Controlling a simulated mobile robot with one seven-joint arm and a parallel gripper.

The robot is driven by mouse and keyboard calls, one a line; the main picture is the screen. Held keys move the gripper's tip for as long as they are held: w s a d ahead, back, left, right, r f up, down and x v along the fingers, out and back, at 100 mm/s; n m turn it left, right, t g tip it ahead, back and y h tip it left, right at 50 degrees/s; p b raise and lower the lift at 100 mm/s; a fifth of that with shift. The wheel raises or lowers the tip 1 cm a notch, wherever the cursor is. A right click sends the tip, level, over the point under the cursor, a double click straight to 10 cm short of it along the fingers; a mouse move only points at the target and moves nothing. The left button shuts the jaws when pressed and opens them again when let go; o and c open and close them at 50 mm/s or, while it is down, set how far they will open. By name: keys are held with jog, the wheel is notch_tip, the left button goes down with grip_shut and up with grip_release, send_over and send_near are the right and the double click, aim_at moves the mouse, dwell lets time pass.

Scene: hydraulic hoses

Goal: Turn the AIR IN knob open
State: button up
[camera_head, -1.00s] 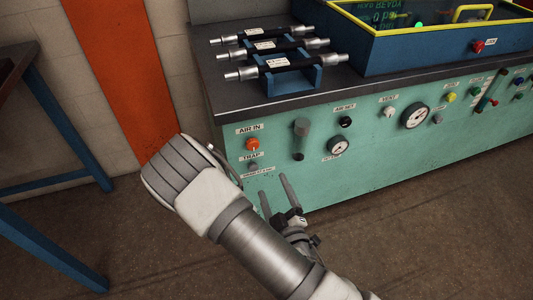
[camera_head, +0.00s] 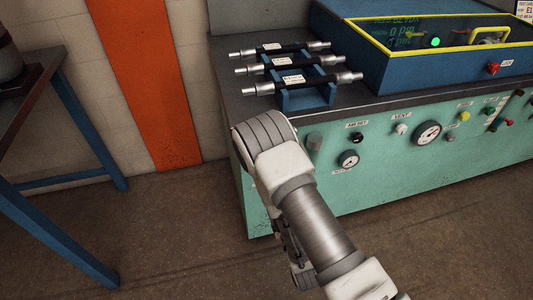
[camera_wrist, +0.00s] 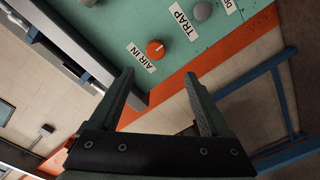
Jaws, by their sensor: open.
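The AIR IN knob (camera_wrist: 155,49) is a round orange knob on the green panel (camera_wrist: 222,35), with its white AIR IN label beside it in the wrist view. My gripper (camera_wrist: 160,95) is open and empty, its two fingers spread apart. The knob shows beyond the fingertips, between their lines, and is not touched. In the head view my arm hides the knob, its label and the gripper.
A grey TRAP knob (camera_wrist: 202,10) is next to the AIR IN knob. Hoses (camera_head: 290,62) lie on a blue rack on the bench top. A blue-framed table (camera_head: 90,130) stands at the left. The floor (camera_head: 180,230) between is clear.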

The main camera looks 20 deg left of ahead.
jog(key=x, duration=1.2)
jog(key=shift+w+r+p, duration=0.35)
jog(key=shift+r+p, duration=0.1)
jog(key=shift+r, duration=0.1)
jog(key=shift+c, duration=0.2)
grip_shut()
